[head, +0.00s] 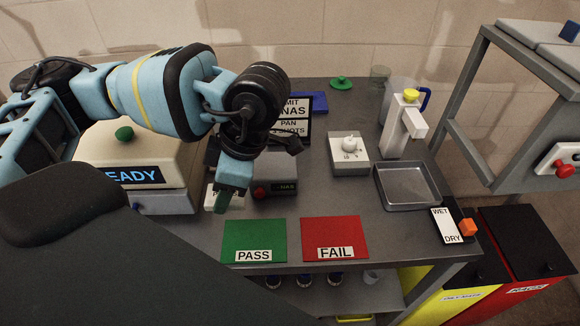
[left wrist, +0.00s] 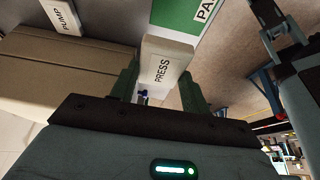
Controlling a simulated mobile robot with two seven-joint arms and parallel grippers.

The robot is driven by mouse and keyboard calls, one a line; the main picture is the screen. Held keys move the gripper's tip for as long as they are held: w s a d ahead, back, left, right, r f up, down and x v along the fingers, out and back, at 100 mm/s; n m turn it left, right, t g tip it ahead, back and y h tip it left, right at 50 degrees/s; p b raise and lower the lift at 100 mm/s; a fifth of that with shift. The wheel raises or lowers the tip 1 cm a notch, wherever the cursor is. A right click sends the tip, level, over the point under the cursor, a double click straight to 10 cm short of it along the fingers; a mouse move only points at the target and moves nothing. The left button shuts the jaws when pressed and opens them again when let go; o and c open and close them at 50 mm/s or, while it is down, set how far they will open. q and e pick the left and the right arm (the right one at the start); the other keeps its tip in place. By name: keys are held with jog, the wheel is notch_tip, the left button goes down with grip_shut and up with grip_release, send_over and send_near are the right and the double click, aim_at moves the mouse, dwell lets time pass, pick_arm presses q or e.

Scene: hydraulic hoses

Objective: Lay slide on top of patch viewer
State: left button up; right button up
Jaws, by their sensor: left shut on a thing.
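A bit of white, apparently the same block (head: 210,194), shows beside the fingertip in the head view. No thing is clearly marked as the patch viewer; I cannot tell which one it is. A small grey box with a red button (head: 262,189) stands just right of the gripper. My right gripper cannot be clearly made out.
A beige machine (head: 100,160) with a green knob stands left, partly behind my arm. PASS (head: 253,238) and red FAIL (head: 337,237) plates lie at the front. A scale (head: 350,165), a grey tray (head: 408,187) and a white block marked PUMP (left wrist: 62,17) are also near.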

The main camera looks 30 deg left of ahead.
pick_arm(q)
send_over(262, 161)
jog(key=d, duration=0.1)
jog(key=shift+d+f+b, duration=0.2)
jog(key=shift+f+b, duration=0.2)
jog(key=shift+f, duration=0.25)
jog(key=shift+w, duration=0.25)
jog(key=shift+w+f, duration=0.1)
jog(key=shift+f, duration=1.7)
jog(key=shift+f, duration=0.15)
jog(key=o, duration=1)
